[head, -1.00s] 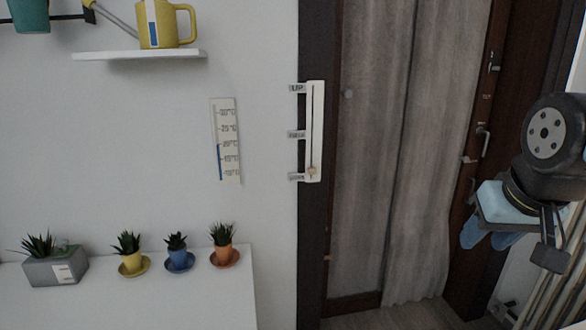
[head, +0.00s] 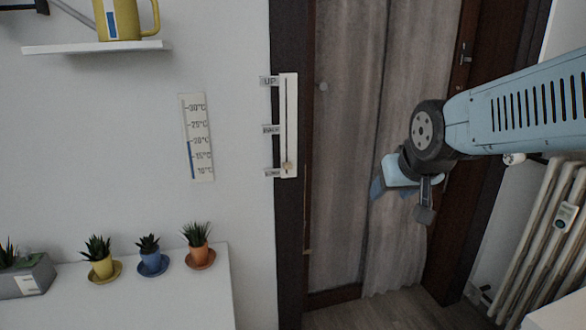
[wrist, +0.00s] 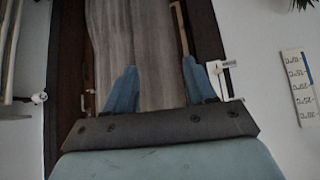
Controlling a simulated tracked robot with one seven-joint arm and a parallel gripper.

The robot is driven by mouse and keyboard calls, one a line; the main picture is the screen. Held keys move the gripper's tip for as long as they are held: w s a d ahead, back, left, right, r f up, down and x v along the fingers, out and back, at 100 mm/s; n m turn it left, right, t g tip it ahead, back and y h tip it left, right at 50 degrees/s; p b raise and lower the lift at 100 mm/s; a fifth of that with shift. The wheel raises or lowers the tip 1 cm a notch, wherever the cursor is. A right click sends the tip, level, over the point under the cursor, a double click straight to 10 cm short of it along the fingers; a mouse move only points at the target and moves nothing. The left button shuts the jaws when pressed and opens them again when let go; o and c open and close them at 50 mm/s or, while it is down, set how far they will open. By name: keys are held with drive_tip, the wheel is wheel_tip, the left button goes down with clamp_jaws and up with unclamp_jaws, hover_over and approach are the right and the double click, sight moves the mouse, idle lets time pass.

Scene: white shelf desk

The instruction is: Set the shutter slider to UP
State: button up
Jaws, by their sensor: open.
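The shutter slider panel (head: 289,125) is a white vertical strip on the dark door frame, with a dark slot and labels at top, middle and bottom. The top label reads UP (head: 269,81). The small tan slider knob (head: 287,168) sits at the bottom of the slot, by the lowest label. My gripper (head: 378,190) is to the right of the panel, in front of the curtain, clear of the knob. In the wrist view my gripper (wrist: 156,80) shows two blue fingers spread apart with nothing between them. Part of the panel (wrist: 226,80) shows right of the fingers, its lower part hidden.
A thermometer (head: 197,138) hangs left of the panel. Potted plants stand on a white surface (head: 205,295) at lower left, and a yellow watering can (head: 122,20) is on a shelf (head: 95,47). A radiator (head: 540,235) is at right. The space before the curtain (head: 345,240) is free.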

drive_tip(key=w+a+f+n+t+y, duration=0.15)
drive_tip(key=w+a, duration=0.25)
drive_tip(key=w, duration=0.4)
drive_tip(key=w+a+f+t, duration=0.3)
drive_tip(key=w+a, duration=0.2)
drive_tip(key=w, duration=0.2)
drive_tip(key=t+y, duration=0.3)
drive_tip(key=t, duration=0.2)
approach(289, 166)
drive_tip(key=shift+n, duration=0.35)
drive_tip(key=x, duration=0.9)
drive_tip(key=shift+w+a, duration=0.1)
drive_tip(key=shift+w, duration=0.3)
drive_tip(key=shift+c, duration=0.3)
clamp_jaws()
